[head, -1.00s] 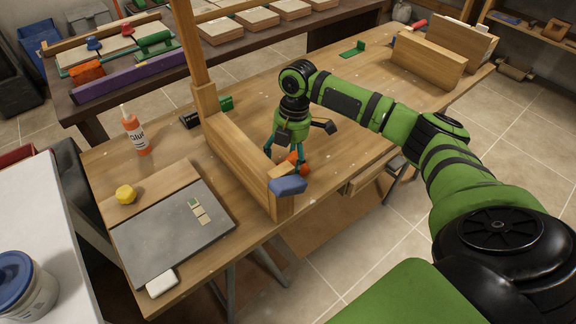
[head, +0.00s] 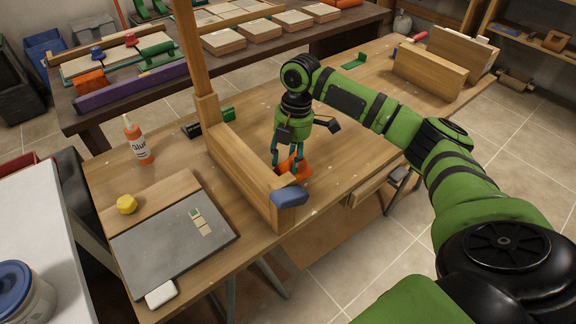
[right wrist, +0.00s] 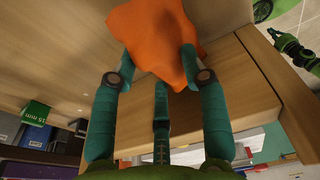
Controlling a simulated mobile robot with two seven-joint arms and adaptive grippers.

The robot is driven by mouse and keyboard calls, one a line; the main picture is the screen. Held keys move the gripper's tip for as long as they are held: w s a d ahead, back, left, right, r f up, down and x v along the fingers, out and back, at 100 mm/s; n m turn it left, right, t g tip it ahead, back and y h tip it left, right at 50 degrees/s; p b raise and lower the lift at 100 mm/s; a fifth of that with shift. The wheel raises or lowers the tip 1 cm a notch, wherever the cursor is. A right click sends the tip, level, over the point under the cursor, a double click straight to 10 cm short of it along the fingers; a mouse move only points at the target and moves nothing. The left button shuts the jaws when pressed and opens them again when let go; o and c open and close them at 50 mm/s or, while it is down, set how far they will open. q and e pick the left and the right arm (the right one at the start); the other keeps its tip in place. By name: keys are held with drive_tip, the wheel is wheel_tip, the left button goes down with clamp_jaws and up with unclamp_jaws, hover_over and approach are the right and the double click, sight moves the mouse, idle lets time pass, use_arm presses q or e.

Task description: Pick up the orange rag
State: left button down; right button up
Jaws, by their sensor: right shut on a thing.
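The orange rag (head: 294,168) is at my right gripper (head: 288,166), beside the wooden frame on the workbench in the head view. In the right wrist view the rag (right wrist: 158,40) is crumpled between the teal fingers of the right gripper (right wrist: 158,68), which is shut on it. Part of the rag is hidden behind the fingers in the head view. I cannot tell whether its lower edge touches the bench. My left gripper is not in view.
A wooden frame (head: 240,165) with a tall post stands left of the gripper, with a blue cloth (head: 290,197) on its near end. The bench right of the gripper is clear.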

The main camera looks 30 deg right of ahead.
drive_tip(key=s+d+r, duration=0.3)
drive_tip(key=s+r, duration=0.4)
drive_tip(key=s, duration=0.4)
drive_tip(key=shift+d+r+b, duration=0.2)
drive_tip(key=shift+d+b, duration=0.2)
